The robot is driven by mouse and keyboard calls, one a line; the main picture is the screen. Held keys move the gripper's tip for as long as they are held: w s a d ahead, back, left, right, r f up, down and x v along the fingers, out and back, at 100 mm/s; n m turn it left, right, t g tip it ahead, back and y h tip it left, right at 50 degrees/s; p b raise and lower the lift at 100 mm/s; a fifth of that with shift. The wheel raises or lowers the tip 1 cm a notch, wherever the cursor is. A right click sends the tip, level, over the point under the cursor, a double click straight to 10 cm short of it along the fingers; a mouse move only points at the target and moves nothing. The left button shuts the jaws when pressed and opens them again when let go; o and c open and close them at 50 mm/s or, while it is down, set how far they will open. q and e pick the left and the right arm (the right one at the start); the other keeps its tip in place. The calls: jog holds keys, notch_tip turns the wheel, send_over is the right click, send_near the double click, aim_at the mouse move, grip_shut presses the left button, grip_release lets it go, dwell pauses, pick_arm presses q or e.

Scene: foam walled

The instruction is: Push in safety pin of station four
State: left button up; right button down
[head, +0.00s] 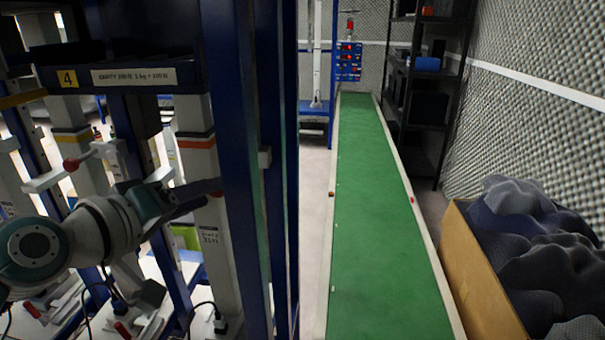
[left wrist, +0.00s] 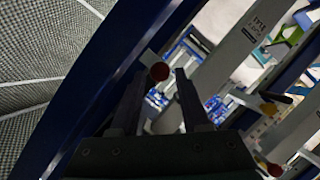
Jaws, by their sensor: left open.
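The yellow label "4" (head: 67,78) marks the station on a dark crossbeam at the upper left. Below it, a red ball knob (head: 71,164) sits on a pale bracket by a column with a yellow band. My left gripper (head: 212,189) reaches right across the frame toward the blue post. In the left wrist view the gripper (left wrist: 160,84) is open. A dark red round knob (left wrist: 159,72) on a white piece appears between its fingertips, with no clear contact. I cannot tell whether both views show the same knob. My right gripper is not in view.
Blue posts (head: 240,150) stand close beside my left gripper. A column with an orange band (head: 196,150) is behind it. A green conveyor belt (head: 375,200) runs down the middle. A cardboard box (head: 470,270) of dark foam is at right.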

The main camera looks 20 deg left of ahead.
aim_at(217, 197)
pick_arm(q)
jog(key=shift+b+x, duration=0.3)
jog(key=shift+x, duration=1.45)
grip_shut()
